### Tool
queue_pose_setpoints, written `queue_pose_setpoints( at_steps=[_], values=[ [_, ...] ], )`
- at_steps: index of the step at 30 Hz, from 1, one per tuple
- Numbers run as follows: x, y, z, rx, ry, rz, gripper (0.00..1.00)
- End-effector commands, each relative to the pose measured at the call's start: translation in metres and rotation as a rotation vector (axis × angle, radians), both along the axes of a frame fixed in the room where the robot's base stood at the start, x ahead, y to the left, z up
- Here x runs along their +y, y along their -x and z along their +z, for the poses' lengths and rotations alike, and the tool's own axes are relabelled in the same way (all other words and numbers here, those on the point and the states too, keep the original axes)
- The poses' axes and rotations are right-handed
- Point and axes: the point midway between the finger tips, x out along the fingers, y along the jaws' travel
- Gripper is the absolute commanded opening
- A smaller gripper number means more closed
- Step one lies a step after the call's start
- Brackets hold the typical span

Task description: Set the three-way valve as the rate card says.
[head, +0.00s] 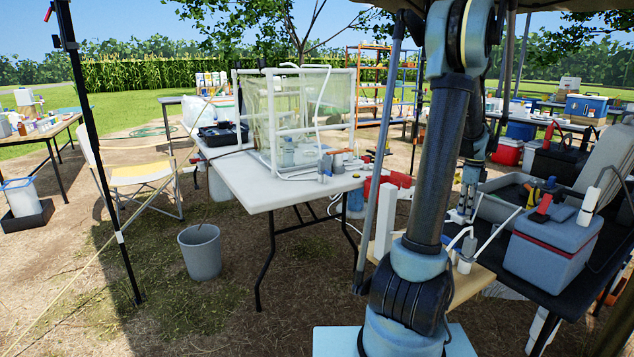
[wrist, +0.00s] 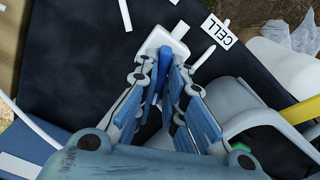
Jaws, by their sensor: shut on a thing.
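The three-way valve shows in the wrist view as a white block (wrist: 151,41) with a blue lever (wrist: 163,70). My gripper (wrist: 165,66) is shut on the blue lever, with a finger on each side of it. The lever runs roughly up and down in that view. A white label reading CELL (wrist: 218,31) lies to the right of the valve. In the head view my gripper (head: 462,214) is low over the dark table, partly hidden by my arm. I see no readable rate card in either view.
A white table (head: 240,187) with a clear framed box stands to the left. A grey bucket (head: 200,252) is on the ground.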

Motion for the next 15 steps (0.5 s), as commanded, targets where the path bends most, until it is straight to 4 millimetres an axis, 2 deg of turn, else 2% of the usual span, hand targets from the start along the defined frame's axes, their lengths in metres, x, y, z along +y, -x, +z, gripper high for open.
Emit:
queue_pose_setpoints(
  at_steps=[15],
  values=[
    [0.001, -0.0062, 0.0, -0.003, -0.003, 0.516, 0.0]
  ],
)
